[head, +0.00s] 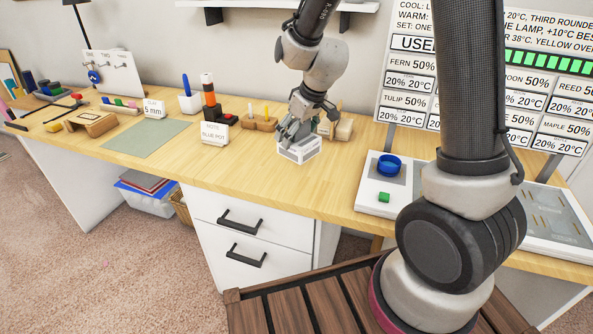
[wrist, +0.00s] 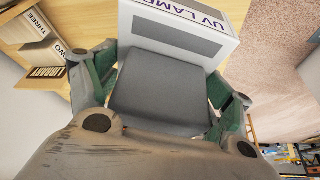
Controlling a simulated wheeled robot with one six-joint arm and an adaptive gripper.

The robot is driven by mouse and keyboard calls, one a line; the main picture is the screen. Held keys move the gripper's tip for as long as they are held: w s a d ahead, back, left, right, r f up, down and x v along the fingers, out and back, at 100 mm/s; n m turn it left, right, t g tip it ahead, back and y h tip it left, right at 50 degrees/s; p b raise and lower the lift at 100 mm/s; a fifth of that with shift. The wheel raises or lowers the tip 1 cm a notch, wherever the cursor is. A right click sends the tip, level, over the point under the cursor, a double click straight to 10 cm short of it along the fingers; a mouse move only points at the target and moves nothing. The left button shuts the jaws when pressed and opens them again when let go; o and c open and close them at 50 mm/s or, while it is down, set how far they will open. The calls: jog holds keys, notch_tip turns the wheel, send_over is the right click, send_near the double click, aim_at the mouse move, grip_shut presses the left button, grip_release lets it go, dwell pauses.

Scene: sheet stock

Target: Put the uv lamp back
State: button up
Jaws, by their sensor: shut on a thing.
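The uv lamp is a white box with a grey panel and the words "UV LAMP" on it. In the wrist view the lamp (wrist: 175,35) sits between the fingers of my gripper (wrist: 155,85), which is shut on it. In the head view the lamp (head: 299,151) is at the front part of the wooden desk, under my gripper (head: 294,132). I cannot tell whether its underside touches the desk top. My gripper hides the lamp's upper part.
The desk top (head: 335,175) between is clear. A sign board (head: 405,70) rises behind.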

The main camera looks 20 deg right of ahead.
aim_at(305, 139)
notch_tip(305, 139, down, 9)
jog(key=shift+d+r, duration=0.1)
jog(key=shift+r, duration=0.1)
jog(key=shift+f, duration=0.1)
jog(key=o, duration=1.2)
jog(key=shift+c, duration=0.2)
jog(key=v, duration=1.2)
jog(key=shift+d+r, duration=0.1)
jog(key=shift+r, duration=0.25)
jog(key=s+d+r+m, duration=0.2)
jog(key=s+d+r, duration=0.2)
jog(key=s, duration=0.4)
jog(key=s+d+r+m+h, duration=0.1)
jog(key=s+d+r+m, duration=0.1)
jog(key=s+d+r, duration=0.2)
jog(key=s+d+r+m+h, duration=0.1)
jog(key=s+d+r, duration=0.4)
jog(key=s, duration=0.6)
jog(key=shift+s+r+m, duration=0.35)
jog(key=shift+r+m, duration=0.25)
jog(key=shift+m, duration=0.1)
